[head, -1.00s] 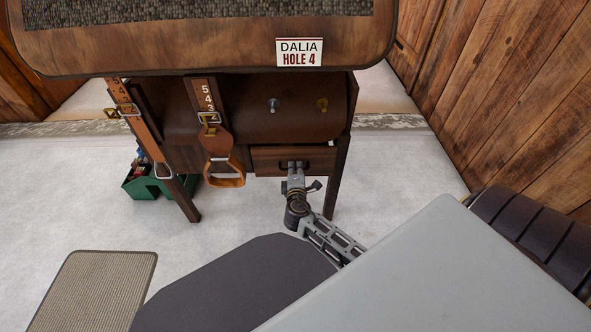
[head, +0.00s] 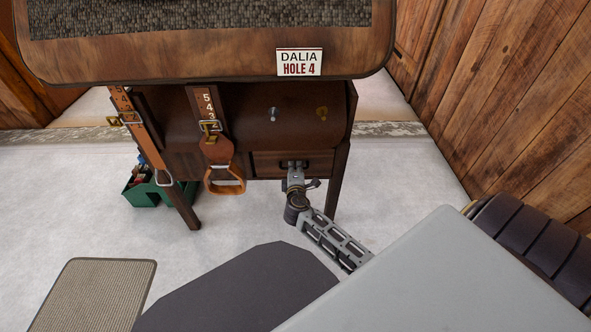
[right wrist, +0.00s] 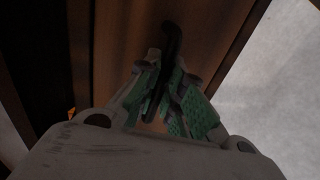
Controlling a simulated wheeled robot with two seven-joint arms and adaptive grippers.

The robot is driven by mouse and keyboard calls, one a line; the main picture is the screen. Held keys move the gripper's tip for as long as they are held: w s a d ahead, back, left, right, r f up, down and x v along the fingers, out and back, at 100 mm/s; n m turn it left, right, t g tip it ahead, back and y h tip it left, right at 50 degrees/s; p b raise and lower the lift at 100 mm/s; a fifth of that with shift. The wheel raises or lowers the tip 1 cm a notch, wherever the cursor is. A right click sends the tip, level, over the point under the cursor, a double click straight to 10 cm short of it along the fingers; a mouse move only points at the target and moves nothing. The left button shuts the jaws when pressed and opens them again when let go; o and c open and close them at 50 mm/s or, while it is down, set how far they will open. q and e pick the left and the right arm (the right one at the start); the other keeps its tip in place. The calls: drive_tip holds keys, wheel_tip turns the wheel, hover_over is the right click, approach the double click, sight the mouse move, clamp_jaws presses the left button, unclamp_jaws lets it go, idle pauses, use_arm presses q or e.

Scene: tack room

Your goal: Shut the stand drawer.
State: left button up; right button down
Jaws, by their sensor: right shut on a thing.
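The stand drawer (head: 262,164) is a brown wooden front low in the right part of the dark saddle stand (head: 190,160). It looks close to flush with the stand; I cannot tell whether a small gap is left. My right gripper (head: 293,165) is shut on its dark handle (head: 283,166), with the arm reaching up from below. In the right wrist view, the green-padded fingers (right wrist: 164,85) close around the dark handle bar (right wrist: 172,42) in front of the brown drawer face. My left gripper is not in view.
Stirrup straps with a wooden stirrup (head: 225,180) hang left of the drawer. A green tote (head: 148,192) stands on the floor by the left leg. A plank wall (head: 520,110) is at right. A beige mat (head: 100,290) lies at front left.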

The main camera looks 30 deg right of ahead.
drive_tip(key=shift+w+d+r, duration=0.1)
drive_tip(key=shift+d, duration=0.05)
drive_tip(key=c, duration=1.8)
unclamp_jaws()
drive_tip(key=shift+c, duration=0.2)
drive_tip(key=shift+v, duration=6)
